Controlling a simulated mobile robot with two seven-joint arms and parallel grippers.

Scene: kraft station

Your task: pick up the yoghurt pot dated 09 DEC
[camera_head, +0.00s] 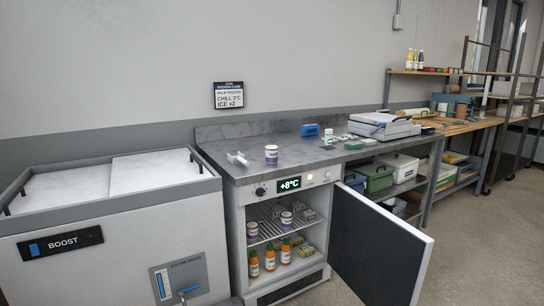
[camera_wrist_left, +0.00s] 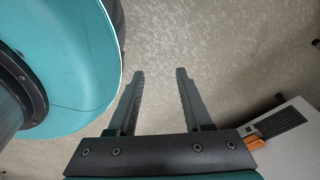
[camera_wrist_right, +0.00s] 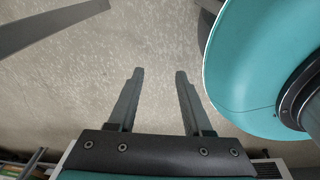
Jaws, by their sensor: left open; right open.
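Three white-and-purple pots show in the head view. One pot (camera_head: 271,154) stands on the grey counter. A second pot (camera_head: 252,231) and a third pot (camera_head: 286,219) stand on the upper wire shelf inside the open fridge. Their labels are too small to read, so I cannot tell which is dated 09 DEC. My left gripper (camera_wrist_left: 160,74) is open and empty above bare floor in the left wrist view. My right gripper (camera_wrist_right: 159,74) is open and empty above bare floor in the right wrist view. Neither gripper shows in the head view.
The fridge door (camera_head: 380,250) stands open to the right; the display (camera_head: 290,185) reads +8°C. Orange bottles (camera_head: 270,257) stand on the lower shelf. A white chest marked BOOST (camera_head: 110,240) is at left. A small white item (camera_head: 237,159) lies beside the counter pot.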

